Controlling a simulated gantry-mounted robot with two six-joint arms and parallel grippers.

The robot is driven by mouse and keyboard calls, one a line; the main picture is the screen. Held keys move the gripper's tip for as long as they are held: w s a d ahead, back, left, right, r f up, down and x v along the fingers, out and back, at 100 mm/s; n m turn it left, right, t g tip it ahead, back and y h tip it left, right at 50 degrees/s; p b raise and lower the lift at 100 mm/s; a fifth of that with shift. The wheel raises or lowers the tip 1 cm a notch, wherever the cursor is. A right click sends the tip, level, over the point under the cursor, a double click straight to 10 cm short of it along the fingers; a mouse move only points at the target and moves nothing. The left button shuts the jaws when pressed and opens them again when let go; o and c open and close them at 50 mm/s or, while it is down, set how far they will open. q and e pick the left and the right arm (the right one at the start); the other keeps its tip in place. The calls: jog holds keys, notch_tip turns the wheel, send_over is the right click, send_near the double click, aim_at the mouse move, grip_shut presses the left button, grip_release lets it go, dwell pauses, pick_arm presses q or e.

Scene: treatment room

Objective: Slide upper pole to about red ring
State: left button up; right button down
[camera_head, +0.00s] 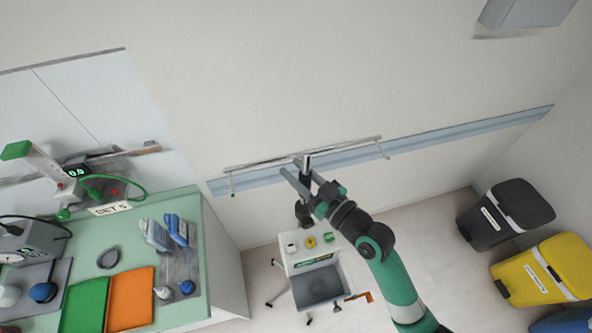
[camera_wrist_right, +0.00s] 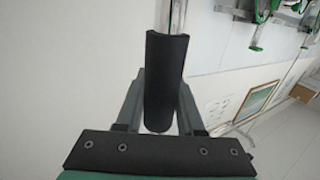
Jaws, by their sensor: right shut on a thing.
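The stand's upper pole (camera_head: 306,162) rises to a long hooked crossbar (camera_head: 270,158) in the head view. In the right wrist view the metal upper pole (camera_wrist_right: 178,16) comes out of the top of a black sleeve (camera_wrist_right: 166,75). My right gripper (camera_head: 299,178) reaches the stand just below the crossbar. In the wrist view its two fingers (camera_wrist_right: 160,88) lie on either side of the black sleeve, and it is shut on it. I cannot make out a red ring on the pole in either view. My left gripper is not in view.
A white wheeled unit with a grey tray (camera_head: 320,288) stands below the gripper. A green-topped counter (camera_head: 205,240) with instruments is at left. A black bin (camera_head: 505,212) and a yellow bin (camera_head: 545,270) stand at right. A blue wall rail (camera_head: 450,132) runs behind the crossbar.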

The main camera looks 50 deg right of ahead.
notch_tip(320, 180, up, 10)
jog(key=p, duration=0.7)
jog(key=shift+f+p, duration=0.15)
jog(key=shift+p, duration=0.25)
jog(key=shift+f, duration=0.3)
jog(key=c, duration=0.5)
grip_release()
jog(key=b, duration=0.3)
send_near(304, 151)
jog(key=w+f, duration=0.1)
jog(key=shift+d+f, duration=0.2)
jog(key=shift+d, duration=0.15)
